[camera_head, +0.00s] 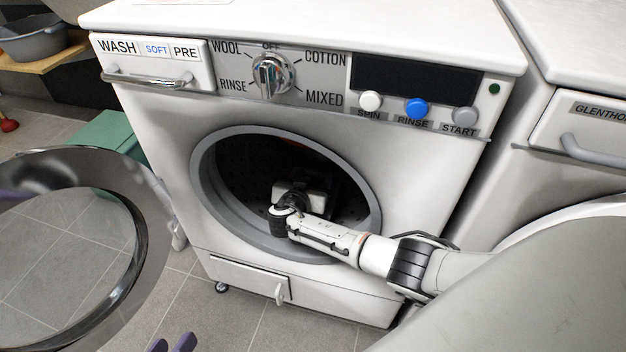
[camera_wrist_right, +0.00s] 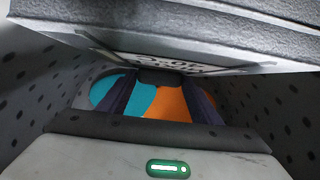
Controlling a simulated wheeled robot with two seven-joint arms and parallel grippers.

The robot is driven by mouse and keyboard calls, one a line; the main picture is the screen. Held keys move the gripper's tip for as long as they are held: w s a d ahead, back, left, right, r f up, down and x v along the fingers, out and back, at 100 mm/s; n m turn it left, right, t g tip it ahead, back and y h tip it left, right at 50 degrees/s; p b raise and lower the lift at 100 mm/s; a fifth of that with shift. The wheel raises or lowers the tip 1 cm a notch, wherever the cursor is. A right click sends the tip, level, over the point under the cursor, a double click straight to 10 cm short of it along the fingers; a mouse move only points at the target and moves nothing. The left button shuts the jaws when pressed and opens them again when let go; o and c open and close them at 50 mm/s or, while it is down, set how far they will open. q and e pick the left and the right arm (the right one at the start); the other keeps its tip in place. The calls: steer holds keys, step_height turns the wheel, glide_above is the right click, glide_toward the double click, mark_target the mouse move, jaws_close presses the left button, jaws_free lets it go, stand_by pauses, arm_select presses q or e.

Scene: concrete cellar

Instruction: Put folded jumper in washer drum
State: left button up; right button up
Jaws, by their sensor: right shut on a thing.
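The washer (camera_head: 165,125) stands in front of me with its round door (camera_head: 140,235) swung open to the left. My right arm reaches through the opening, and my right gripper (camera_head: 308,190) is inside the dark drum (camera_head: 240,175). In the right wrist view the folded jumper (camera_wrist_right: 170,103), teal and orange, lies between the two dark fingers, which are shut on it. The perforated drum wall (camera_wrist_right: 35,90) surrounds it.
A second white machine (camera_head: 580,110) stands close on the right. A green box (camera_head: 112,135) and a shelf with a grey basin (camera_head: 40,40) are at the left. A small flap (camera_head: 250,280) sits below the drum. Tiled floor (camera_head: 190,320) is clear in front.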

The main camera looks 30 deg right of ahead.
steer(key=o, duration=0.9)
steer(key=shift+f, duration=0.1)
arm_select(q)
steer(key=shift+f, duration=0.1)
arm_select(e)
steer(key=o, duration=0.4)
steer(key=shift+s+a+r, duration=0.15)
steer(key=shift+a+r, duration=0.05)
steer(key=shift+r, duration=0.05)
arm_select(q)
steer(key=a+f+p, duration=0.1)
steer(key=f+g+y+p, duration=0.1)
steer(key=p, duration=0.1)
steer(key=a+f+y+p, duration=0.1)
steer(key=f+p, duration=0.1)
steer(key=shift+s+a+g, duration=0.3)
steer(key=shift+s+a, duration=0.05)
steer(key=shift+s, duration=0.05)
arm_select(e)
steer(key=v, duration=1.1)
steer(key=shift+s+a+r, duration=0.1)
steer(key=shift+s+a, duration=0.05)
steer(key=shift+a, duration=0.05)
